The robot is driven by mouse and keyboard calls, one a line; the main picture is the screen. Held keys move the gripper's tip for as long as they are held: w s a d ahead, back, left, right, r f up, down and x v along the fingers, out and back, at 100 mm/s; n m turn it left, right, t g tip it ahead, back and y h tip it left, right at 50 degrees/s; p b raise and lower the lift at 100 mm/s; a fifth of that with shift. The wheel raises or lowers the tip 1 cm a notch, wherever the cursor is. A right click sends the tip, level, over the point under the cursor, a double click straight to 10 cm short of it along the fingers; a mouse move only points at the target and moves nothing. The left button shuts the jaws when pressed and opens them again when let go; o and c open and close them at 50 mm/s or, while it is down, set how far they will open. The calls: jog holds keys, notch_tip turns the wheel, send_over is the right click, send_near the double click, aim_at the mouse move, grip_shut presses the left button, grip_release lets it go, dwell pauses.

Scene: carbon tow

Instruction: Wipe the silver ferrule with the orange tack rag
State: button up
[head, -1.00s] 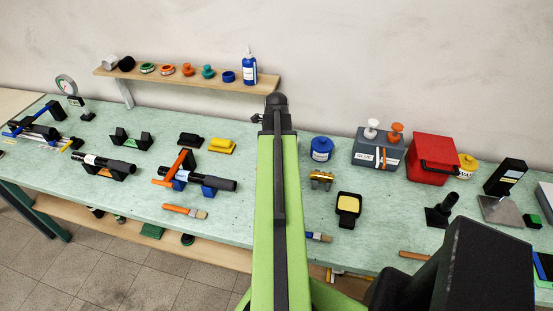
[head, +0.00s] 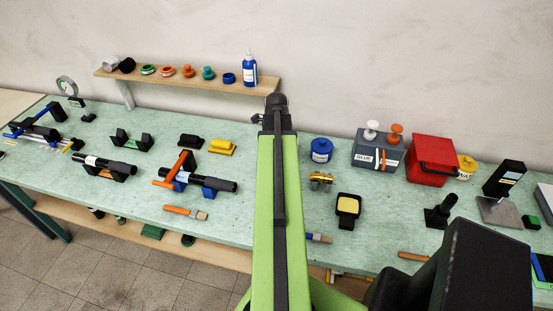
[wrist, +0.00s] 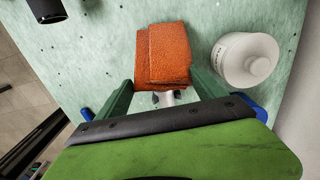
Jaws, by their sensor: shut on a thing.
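The orange tack rag (wrist: 163,55) is a folded cloth in the wrist view, held between the two green fingers of my gripper (wrist: 163,86). My gripper is shut on it, over the green bench top. A small silver-grey piece (wrist: 166,98) shows just below the rag's near edge and may be the silver ferrule. The rag and gripper hide most of it, so I cannot tell whether the rag touches it. In the head view my green arm covers that part of the bench, and neither rag nor gripper shows.
A white lidded jar (wrist: 245,60) stands close to the right finger. A black cylinder (wrist: 45,8) is at the upper left. In the head view, a blue jar (head: 321,150), a brass fitting (head: 320,181) and a yellow-topped black pad (head: 348,207) stand right of my arm.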

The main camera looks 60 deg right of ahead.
jog(key=shift+c, duration=0.9)
jog(key=o, duration=1.2)
jog(key=shift+r+p, duration=0.4)
jog(key=shift+c, duration=0.2)
